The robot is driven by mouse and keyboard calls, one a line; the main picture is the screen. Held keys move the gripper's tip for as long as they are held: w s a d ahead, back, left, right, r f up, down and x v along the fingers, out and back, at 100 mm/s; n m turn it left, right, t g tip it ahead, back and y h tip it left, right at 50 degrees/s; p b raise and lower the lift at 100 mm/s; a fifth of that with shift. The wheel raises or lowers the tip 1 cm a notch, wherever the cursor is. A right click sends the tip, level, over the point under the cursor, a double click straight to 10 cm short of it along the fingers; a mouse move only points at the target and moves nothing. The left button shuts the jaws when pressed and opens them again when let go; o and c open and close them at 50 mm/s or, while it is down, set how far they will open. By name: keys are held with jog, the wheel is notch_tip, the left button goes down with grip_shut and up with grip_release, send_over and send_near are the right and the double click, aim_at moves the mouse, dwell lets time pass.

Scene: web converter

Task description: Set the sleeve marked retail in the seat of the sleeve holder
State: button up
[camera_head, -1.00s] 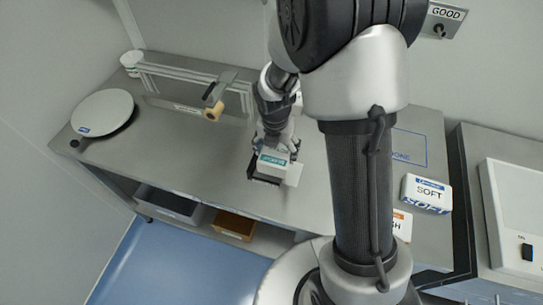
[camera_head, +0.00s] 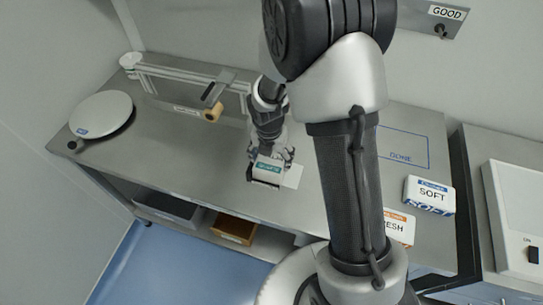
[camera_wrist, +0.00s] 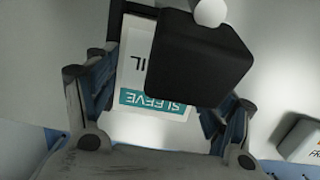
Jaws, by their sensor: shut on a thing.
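The sleeve (camera_head: 268,168) is a small white box with a teal band. In the wrist view the sleeve (camera_wrist: 138,65) shows "SLEEVE" and the letters "IL"; the rest of the word is hidden. My gripper (camera_head: 270,152) is shut on it, low over the front of the bench. A dark edge, probably of the sleeve holder (camera_head: 263,183), shows just below the sleeve. A dark upright part (camera_wrist: 117,30) stands beside the sleeve in the wrist view. Whether the sleeve touches the seat, I cannot tell. A black block with a pale knob (camera_wrist: 200,58) covers part of the sleeve.
A pale plate (camera_head: 293,176) lies right of the sleeve. A rail with a tan roll (camera_head: 212,113) and a round disc (camera_head: 101,115) stand to the left. A SOFT pack (camera_head: 430,194) and a partly hidden orange-marked pack (camera_head: 402,229) lie right, near the blue DONE outline (camera_head: 402,148).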

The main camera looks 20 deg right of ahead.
jog(key=shift+s+f, duration=0.2)
jog(key=shift+f, duration=0.2)
jog(key=shift+c, duration=0.4)
jog(key=o, duration=1.1)
jog(key=shift+w+f, duration=0.1)
jog(key=shift+c, duration=0.2)
